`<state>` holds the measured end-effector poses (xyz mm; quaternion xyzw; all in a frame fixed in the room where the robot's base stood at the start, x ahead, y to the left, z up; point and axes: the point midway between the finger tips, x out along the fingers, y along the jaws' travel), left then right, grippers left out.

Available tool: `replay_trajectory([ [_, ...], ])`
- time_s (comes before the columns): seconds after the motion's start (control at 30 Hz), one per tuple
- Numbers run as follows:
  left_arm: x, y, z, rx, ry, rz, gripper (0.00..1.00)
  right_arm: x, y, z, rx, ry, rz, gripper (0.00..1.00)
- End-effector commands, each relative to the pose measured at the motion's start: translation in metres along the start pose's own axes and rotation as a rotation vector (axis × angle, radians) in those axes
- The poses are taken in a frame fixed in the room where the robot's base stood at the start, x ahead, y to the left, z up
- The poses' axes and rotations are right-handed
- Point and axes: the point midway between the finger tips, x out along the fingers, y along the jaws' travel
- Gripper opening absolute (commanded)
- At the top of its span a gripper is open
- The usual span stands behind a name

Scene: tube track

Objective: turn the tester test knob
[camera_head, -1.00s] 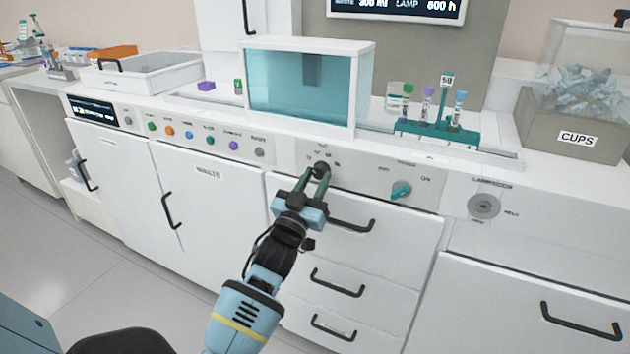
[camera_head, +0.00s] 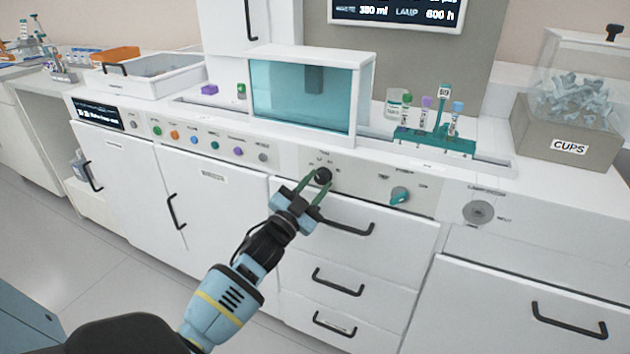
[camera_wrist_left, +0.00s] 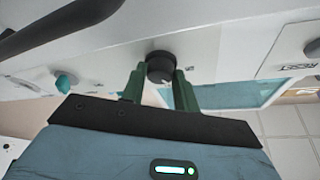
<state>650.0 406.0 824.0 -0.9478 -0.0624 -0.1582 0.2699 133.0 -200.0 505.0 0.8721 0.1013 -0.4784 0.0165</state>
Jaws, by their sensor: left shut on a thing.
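The black test knob (camera_head: 323,175) sits on the tester's white front panel (camera_head: 350,190), above a drawer. My left gripper (camera_head: 317,185) comes in from the lower left with its green fingers around the knob. In the left wrist view, the knob (camera_wrist_left: 160,67) sits between the two green fingertips (camera_wrist_left: 158,80), which are shut on it. A pale pointer mark shows on the knob's face there. The small lettering around the knob is too blurred to read. My right gripper is not in view.
A teal knob (camera_head: 400,195) is to the right on the same panel, with a round grey dial (camera_head: 478,212) further right. A black drawer handle (camera_head: 345,222) lies just below my gripper. Several coloured buttons (camera_head: 193,140) line the panel to the left.

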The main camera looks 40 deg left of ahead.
Motion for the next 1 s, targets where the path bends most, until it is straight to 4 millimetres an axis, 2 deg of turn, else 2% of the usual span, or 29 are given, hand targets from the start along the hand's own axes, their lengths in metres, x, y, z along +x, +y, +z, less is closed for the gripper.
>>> replay_trajectory([
  [0.1, 0.0003, -0.0011, -0.0008, 0.066, -0.001, 0.029, 0.07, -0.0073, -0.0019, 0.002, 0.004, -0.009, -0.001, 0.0],
  [0.33, 0.0, -0.0011, -0.0003, 0.144, -0.001, 0.061, 0.07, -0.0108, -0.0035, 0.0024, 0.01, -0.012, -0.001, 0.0],
  [0.87, -0.0005, -0.0007, 0.0008, 0.17, -0.002, 0.072, 0.07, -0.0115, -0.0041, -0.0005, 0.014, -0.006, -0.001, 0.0],
  [0.9, -0.0004, -0.0007, 0.0008, 0.17, -0.002, 0.072, 0.31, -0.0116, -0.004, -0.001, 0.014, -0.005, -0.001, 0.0],
  [1.0, -0.0004, -0.0008, 0.0007, 0.17, -0.002, 0.072, 0.44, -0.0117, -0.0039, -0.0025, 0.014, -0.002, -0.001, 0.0],
])
